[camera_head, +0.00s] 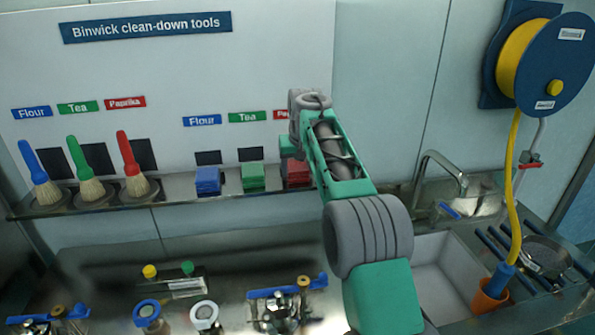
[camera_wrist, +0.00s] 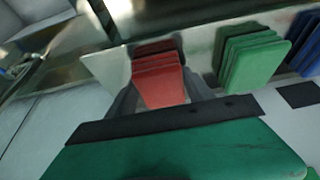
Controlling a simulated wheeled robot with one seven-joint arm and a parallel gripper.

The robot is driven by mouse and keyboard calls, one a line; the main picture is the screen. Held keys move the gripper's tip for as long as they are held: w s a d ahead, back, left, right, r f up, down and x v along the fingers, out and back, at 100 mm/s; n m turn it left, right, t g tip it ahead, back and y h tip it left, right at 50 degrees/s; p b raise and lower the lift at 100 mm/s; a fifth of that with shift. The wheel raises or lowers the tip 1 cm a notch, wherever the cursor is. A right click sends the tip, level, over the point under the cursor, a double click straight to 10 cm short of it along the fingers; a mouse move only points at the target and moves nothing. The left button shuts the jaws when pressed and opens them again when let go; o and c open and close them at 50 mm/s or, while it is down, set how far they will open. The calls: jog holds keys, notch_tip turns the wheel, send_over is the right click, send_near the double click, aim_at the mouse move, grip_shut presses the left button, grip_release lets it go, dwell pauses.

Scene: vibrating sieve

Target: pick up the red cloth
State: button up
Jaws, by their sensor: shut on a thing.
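The red cloth (camera_head: 298,173) is a folded stack on the steel shelf under the right-hand Paprika label, partly hidden by my arm. In the wrist view the red cloth (camera_wrist: 158,78) lies between the two grey fingers of my gripper (camera_wrist: 160,92), which is shut on it. The cloth still appears at shelf level, in line with the others; whether it touches the shelf is hard to tell. In the head view my arm hides most of the gripper.
A green cloth (camera_head: 252,176) and a blue cloth (camera_head: 207,181) stand to the left on the shelf (camera_head: 110,204). Brushes (camera_head: 131,168) stand farther left. A sink (camera_head: 447,270), tap (camera_head: 440,172) and hose reel (camera_head: 541,62) are to the right.

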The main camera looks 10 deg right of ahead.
aim_at(296, 165)
jog(key=c, duration=0.7)
jog(key=shift+r, duration=0.15)
jog(key=shift+r, duration=0.25)
notch_tip(296, 165, up, 3)
jog(key=shift+a, duration=0.15)
jog(key=s+a+r+p, duration=0.1)
jog(key=s+a+r, duration=0.8)
jog(key=s, duration=0.1)
jog(key=shift+s+r+p, duration=0.15)
jog(key=shift+s+p, duration=0.1)
jog(key=shift+p, duration=0.1)
